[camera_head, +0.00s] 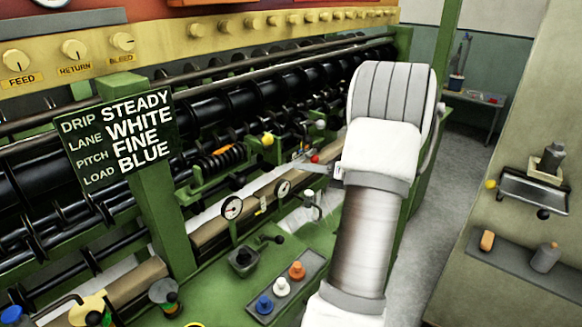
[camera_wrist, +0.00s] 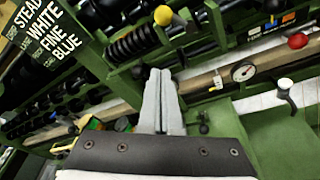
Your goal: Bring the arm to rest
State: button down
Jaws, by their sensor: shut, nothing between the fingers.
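My gripper (camera_wrist: 161,78) shows in the wrist view with its two grey fingers together and nothing between them. The fingers point toward the green spool machine, over its rail and dark rollers. In the head view my white and grey arm rises from the bottom edge, right of centre, in front of the machine (camera_head: 225,298). The arm's bulk hides part of the machine's right end. The gripper itself is largely hidden there, so I cannot tell its exact gap from the rail.
A sign (camera_head: 118,138) stands on a green post at left. Dial gauges (camera_head: 231,208), a yellow knob (camera_wrist: 162,15) and a red knob (camera_wrist: 298,41) are near the rail. A tray (camera_head: 287,290) holds coloured knobs. A shelf (camera_head: 545,262) is at right; the grey aisle floor (camera_head: 440,200) is clear.

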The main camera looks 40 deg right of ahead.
jog(key=shift+s+d+r, duration=0.1)
jog(key=shift+s, duration=0.3)
